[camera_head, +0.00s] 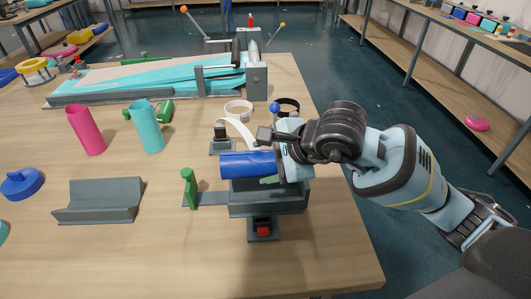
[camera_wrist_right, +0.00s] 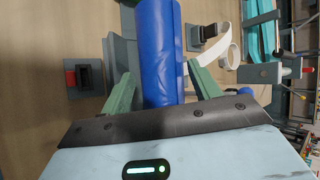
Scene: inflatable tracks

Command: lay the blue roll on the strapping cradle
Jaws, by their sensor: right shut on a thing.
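The blue roll (camera_head: 246,164) lies level in my right gripper (camera_head: 271,172), just above a grey trough with a white strap loop and clamp blocks beside it, which looks like the strapping cradle (camera_head: 265,208). In the right wrist view the roll (camera_wrist_right: 162,50) runs between the two green fingers of the right gripper (camera_wrist_right: 160,75). The roll hides part of the cradle's inside, and I cannot tell whether it touches the trough. My left gripper is not in view.
A separate grey holder (camera_head: 100,203) stands empty at the left. A pink roll (camera_head: 86,130) and a turquoise roll (camera_head: 147,126) stand upright behind it. A green lever (camera_head: 190,188) rises beside the cradle. A long machine (camera_head: 160,82) spans the back.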

